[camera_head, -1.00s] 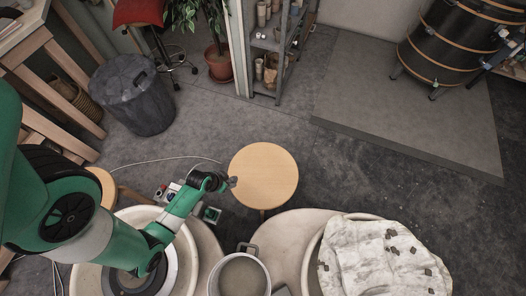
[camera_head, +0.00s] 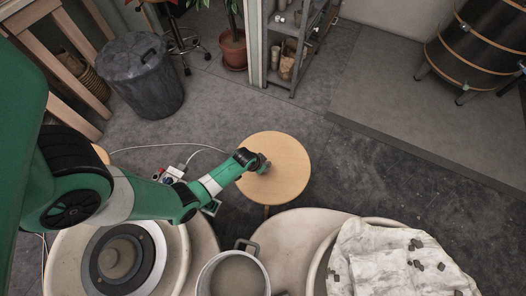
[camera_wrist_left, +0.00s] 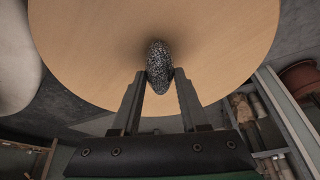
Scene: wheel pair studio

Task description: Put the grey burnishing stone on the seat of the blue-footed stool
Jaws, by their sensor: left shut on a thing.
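The grey burnishing stone (camera_wrist_left: 160,66) is speckled and oval, and it shows between my left fingertips in the left wrist view. My left gripper (camera_head: 262,167) is shut on it, over the round wooden stool seat (camera_head: 289,178). The seat also fills the upper part of the left wrist view (camera_wrist_left: 90,50). A soft dark shadow lies on the seat around the stone; I cannot tell whether the stone touches the wood. The stool's feet are hidden or too small to show their colour. My right gripper is not in view.
A pot with a handle (camera_head: 236,275) stands between two wheels at the front. A cloth with dark lumps (camera_head: 395,262) covers the right wheel. A grey bin (camera_head: 142,75) and a shelf (camera_head: 296,48) stand behind. The floor right of the stool is clear.

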